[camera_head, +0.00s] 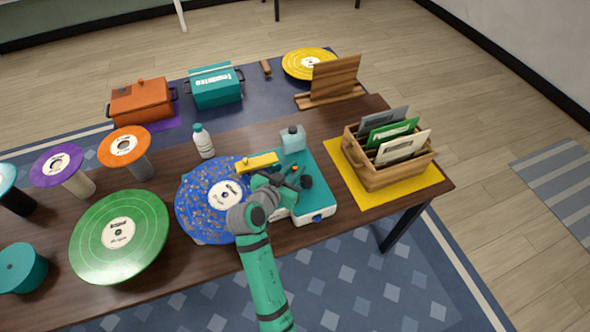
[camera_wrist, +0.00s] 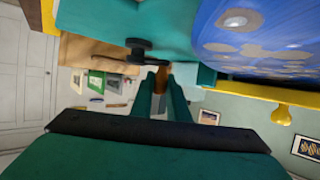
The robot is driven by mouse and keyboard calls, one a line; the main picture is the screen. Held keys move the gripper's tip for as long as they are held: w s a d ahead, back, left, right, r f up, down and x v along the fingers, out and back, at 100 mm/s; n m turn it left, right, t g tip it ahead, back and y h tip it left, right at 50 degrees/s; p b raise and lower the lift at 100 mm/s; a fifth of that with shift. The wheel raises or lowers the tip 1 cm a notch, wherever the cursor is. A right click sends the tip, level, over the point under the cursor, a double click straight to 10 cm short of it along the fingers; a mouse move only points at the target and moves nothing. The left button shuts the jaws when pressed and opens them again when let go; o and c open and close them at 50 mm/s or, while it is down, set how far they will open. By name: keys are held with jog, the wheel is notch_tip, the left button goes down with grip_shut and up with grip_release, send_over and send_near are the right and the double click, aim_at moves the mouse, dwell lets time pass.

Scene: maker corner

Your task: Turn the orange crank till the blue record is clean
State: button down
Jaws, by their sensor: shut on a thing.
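The blue record (camera_head: 197,212) lies flat on the teal and white cleaning machine (camera_head: 318,182). Brown specks and patches are spread over the record, and it fills the upper right of the wrist view (camera_wrist: 215,40). A yellow arm (camera_head: 258,162) reaches over the record's edge. My gripper (camera_head: 293,177) is over the machine, right of the record. In the wrist view, its teal fingers (camera_wrist: 160,88) are closed around the orange crank handle (camera_wrist: 161,76). A small bit of the orange crank (camera_head: 295,168) shows in the head view; the rest is hidden by my gripper.
A clear bottle (camera_head: 292,139) stands behind the machine, and a white bottle (camera_head: 204,143) behind the record. A wooden crate (camera_head: 393,178) of sleeves stands on a yellow mat to the right. A green record (camera_head: 88,245) lies on the left.

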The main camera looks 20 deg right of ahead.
jog(key=shift+f, duration=0.1)
jog(key=c, duration=1.7)
grip_release()
jog(key=shift+a, duration=0.1)
jog(key=v, duration=1)
jog(key=shift+s+a+r, duration=0.2)
jog(key=shift+s, duration=0.05)
